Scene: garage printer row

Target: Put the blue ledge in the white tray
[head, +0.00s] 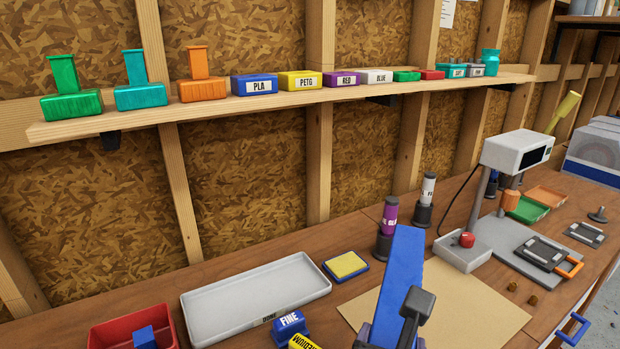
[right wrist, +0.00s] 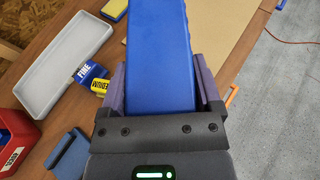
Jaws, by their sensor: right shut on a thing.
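The blue ledge (head: 403,270) is a long flat blue piece. My right gripper (head: 391,320) is shut on it, one finger on each side, above the front of the bench. In the right wrist view the blue ledge (right wrist: 160,55) extends away between the fingers, and its far end is cut off. The white tray (head: 222,302) is shallow, with a label reading DONE, and lies left of the gripper. It looks empty. The white tray also shows at the upper left of the right wrist view (right wrist: 66,62). My left gripper is out of view.
Blue FINE (head: 289,325) and yellow MEDIUM (head: 303,342) blocks lie between tray and gripper. A red bin (head: 105,333) holds a blue block. A yellow-topped pad (head: 346,265) and purple bottle (head: 388,220) stand behind. A tan mat (head: 470,310) lies underneath; a press (head: 512,152) stands right.

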